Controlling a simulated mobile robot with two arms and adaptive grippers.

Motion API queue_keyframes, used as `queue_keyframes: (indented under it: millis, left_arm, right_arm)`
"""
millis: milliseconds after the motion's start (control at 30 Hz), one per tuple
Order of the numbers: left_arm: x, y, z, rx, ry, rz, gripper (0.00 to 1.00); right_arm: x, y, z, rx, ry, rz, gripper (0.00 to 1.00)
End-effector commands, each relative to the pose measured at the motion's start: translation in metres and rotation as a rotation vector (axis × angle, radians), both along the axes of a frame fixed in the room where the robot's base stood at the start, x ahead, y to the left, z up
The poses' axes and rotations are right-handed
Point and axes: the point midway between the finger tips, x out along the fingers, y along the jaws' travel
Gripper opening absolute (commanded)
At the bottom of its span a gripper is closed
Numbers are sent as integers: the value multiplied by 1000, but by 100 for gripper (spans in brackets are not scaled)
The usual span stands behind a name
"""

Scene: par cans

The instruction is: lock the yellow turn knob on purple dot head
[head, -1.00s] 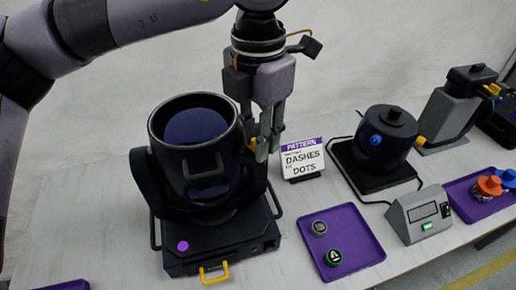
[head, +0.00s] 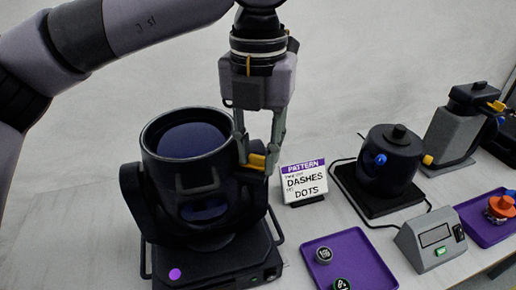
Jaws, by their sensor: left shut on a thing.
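The black par-can head with the purple dot (head: 174,274) on its base stands at the left, its round barrel (head: 185,175) tipped up with the dark lens showing. The yellow turn knob (head: 257,161) is on the right side of the head, at the top of its yoke arm. My left gripper (head: 258,165) reaches down from above and is shut on the yellow knob, with a finger on either side; the fingers partly cover it. My right gripper is not in view.
A pattern sign (head: 303,183) stands just right of the head.

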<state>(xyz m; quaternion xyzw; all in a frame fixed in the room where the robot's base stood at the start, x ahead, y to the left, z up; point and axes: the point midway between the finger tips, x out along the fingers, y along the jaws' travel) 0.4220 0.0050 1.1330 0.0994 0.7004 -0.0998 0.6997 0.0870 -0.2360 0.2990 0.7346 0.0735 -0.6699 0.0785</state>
Motion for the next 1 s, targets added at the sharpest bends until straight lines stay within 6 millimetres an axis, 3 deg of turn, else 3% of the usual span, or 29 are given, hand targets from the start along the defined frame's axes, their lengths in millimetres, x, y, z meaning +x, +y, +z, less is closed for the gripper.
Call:
queue_keyframes:
  millis: [300,333,600,1000]
  left_arm:
    - [1,0,2,-2,-5,5,0]
    - [1,0,2,-2,-5,6,27]
    - [1,0,1,-1,-2,3,45]
    - [1,1,5,1,-2,3,45]
  right_arm:
    - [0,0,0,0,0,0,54]
    - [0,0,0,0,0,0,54]
    - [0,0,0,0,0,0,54]
    - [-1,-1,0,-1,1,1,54]
